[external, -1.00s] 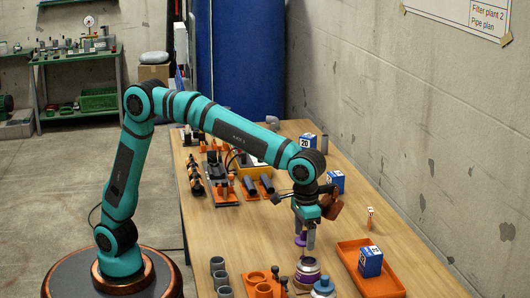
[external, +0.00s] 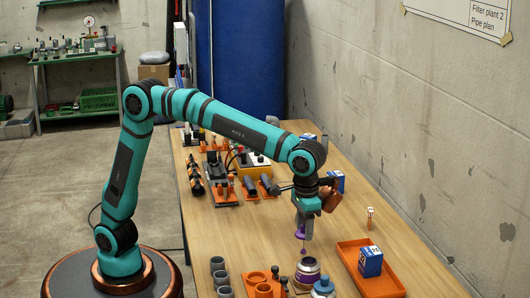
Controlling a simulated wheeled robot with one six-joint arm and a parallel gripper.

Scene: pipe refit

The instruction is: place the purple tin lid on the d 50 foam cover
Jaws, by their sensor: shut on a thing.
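My gripper (external: 304,230) points down above the front part of the wooden table, shut on a purple piece (external: 299,231) that looks like the purple tin lid. The fingers hide part of it. I cannot make out for sure which thing is the d 50 foam cover.
An orange tray (external: 386,284) with a blue-and-white box (external: 370,262) lies right of the pot. A blue-topped container (external: 323,287) stands in front. Grey cups (external: 217,264) and an orange holder (external: 263,290) stand to the left. The table's right middle is mostly clear.

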